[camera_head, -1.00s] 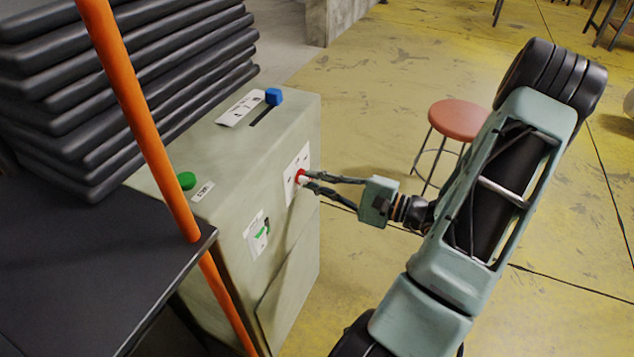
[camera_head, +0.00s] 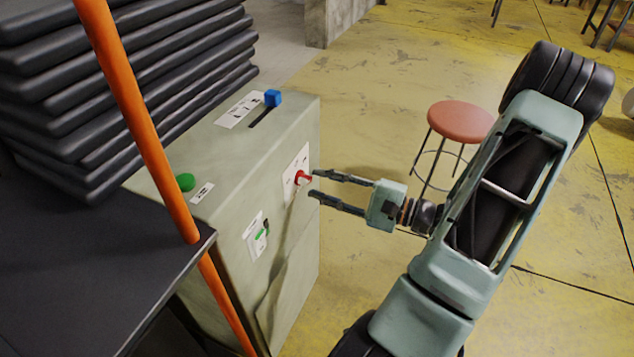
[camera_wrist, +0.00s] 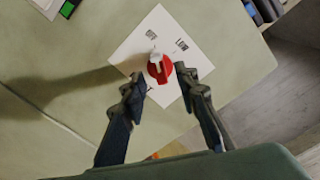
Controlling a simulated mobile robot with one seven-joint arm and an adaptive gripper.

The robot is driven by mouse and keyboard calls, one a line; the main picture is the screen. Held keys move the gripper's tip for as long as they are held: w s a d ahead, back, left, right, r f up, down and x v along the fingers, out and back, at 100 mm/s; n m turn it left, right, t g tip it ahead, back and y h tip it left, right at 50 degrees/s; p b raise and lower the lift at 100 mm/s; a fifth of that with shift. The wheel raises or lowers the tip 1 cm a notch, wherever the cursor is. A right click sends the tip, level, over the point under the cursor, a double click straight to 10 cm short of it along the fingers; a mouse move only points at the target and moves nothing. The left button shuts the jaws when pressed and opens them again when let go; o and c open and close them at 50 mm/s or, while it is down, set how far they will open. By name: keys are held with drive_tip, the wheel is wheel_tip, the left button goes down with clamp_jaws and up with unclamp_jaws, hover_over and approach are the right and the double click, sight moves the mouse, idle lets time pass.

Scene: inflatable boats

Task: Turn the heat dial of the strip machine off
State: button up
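The strip machine (camera_head: 225,150) is a pale green-grey cabinet. Its red heat dial (camera_head: 301,176) sits on a white label on the right-hand face. The dial (camera_wrist: 160,68) also shows in the wrist view, with its white pointer towards the upper-left printed mark, too small to read surely; the mark to its right looks like "LOW". My gripper (camera_head: 315,183) is open and empty, its fingertips just off the dial in the head view. In the wrist view the open fingers of my gripper (camera_wrist: 161,78) lie either side of the dial.
A blue slider knob (camera_head: 273,98) and a green button (camera_head: 185,181) are on the machine's top. A small green switch (camera_head: 260,241) is on its front. An orange pole (camera_head: 140,120) and a dark table (camera_head: 90,270) stand left. A red stool (camera_head: 461,121) stands behind my arm.

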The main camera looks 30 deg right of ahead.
drive_tip(key=v, duration=1)
drive_tip(key=shift+s, duration=0.1)
